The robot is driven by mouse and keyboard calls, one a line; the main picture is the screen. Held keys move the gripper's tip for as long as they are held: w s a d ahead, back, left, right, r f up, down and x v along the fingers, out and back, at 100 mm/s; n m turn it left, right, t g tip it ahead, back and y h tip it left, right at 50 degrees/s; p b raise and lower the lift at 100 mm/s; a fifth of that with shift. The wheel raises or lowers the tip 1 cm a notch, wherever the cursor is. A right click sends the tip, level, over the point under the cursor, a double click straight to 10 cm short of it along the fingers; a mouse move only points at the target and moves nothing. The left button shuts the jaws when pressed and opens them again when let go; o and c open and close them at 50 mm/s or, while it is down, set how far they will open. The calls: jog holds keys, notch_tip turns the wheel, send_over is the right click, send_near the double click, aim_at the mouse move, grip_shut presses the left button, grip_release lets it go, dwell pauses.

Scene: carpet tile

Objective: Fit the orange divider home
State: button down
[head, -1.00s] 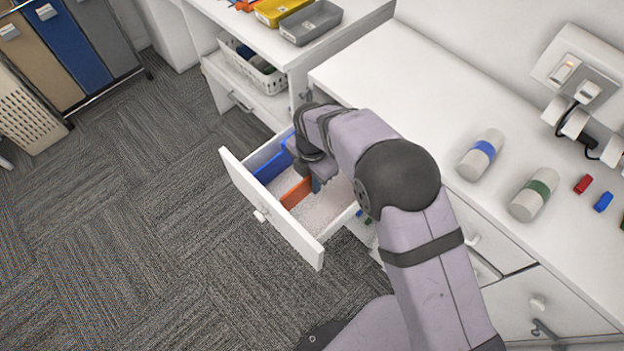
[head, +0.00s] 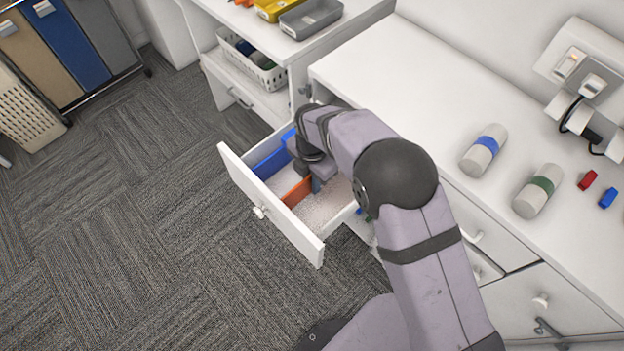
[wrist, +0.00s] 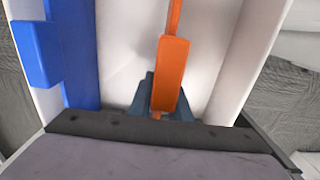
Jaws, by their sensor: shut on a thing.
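The orange divider (head: 297,192) stands in the open white drawer (head: 270,213), crossing its inside to the right of a blue divider (head: 268,165). In the wrist view the orange divider (wrist: 171,75) runs away from my gripper, with a thicker tab at the near end. My gripper (wrist: 163,112) is shut on this tab; its blue-grey fingers show on both sides. In the head view my gripper (head: 316,183) is low inside the drawer, partly hidden by my wrist. Whether the divider's lower edge is seated cannot be seen.
The blue divider (wrist: 76,50) stands to the left in the wrist view, apart from my gripper. The drawer walls are close around my fingers.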

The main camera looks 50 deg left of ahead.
jog(key=shift+f+b, duration=0.4)
jog(key=shift+f, duration=0.25)
jog(key=c, duration=1.6)
grip_release()
jog(key=shift+o, duration=0.2)
jog(key=shift+r+b, duration=1.05)
jog(key=shift+r, duration=2.6)
